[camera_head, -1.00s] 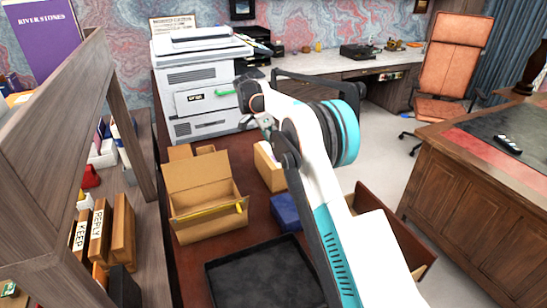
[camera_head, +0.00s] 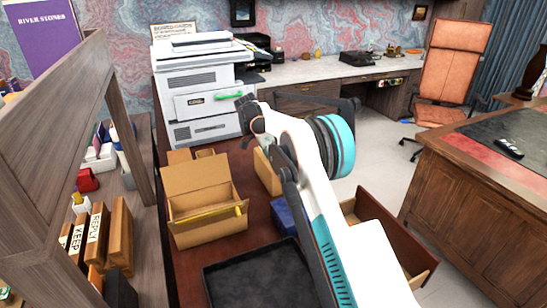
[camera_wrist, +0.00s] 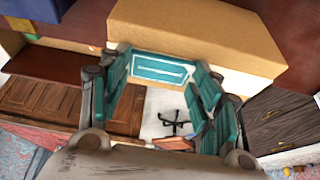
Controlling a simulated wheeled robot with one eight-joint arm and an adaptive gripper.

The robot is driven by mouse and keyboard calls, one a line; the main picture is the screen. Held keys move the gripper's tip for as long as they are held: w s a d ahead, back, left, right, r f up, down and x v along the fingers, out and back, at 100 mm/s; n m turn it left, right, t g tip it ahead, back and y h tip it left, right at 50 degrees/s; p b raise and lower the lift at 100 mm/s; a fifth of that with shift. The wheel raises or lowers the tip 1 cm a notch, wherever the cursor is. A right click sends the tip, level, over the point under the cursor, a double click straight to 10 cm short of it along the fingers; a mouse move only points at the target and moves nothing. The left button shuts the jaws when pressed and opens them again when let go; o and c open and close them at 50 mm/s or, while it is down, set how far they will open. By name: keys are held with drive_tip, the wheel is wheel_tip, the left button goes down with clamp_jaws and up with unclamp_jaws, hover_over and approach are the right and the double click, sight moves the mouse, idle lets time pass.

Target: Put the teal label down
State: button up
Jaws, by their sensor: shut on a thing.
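The teal label (camera_wrist: 162,68), a flat teal rectangle with a pale outline, shows in the wrist view between the fingertips. My gripper (camera_wrist: 162,62) is shut on it, with teal-faced fingers on both sides. The label is in front of a tan box (camera_wrist: 205,30), and I cannot tell whether they touch. In the head view my gripper (camera_head: 245,106) is in front of the printer, above the table. The label cannot be made out there.
An open cardboard box (camera_head: 207,212) with a yellow item on its front edge stands on the red-brown table. A black tray (camera_head: 262,280), a blue box (camera_head: 288,215) and the tan box (camera_head: 266,172) are nearby. A printer (camera_head: 205,100) stands behind. A wooden shelf (camera_head: 60,130) borders the left.

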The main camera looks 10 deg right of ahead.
drive_tip(key=shift+s+f, duration=0.15)
drive_tip(key=shift+f, duration=0.2)
drive_tip(key=shift+c, duration=0.4)
drive_tip(key=shift+o, duration=0.2)
drive_tip(key=shift+s+f, duration=0.1)
drive_tip(key=shift+f, duration=0.1)
drive_tip(key=o, duration=0.6)
drive_tip(key=shift+o, duration=0.6)
drive_tip(key=shift+w+f, duration=0.2)
drive_tip(key=shift+w, duration=0.05)
drive_tip(key=shift+r, duration=0.1)
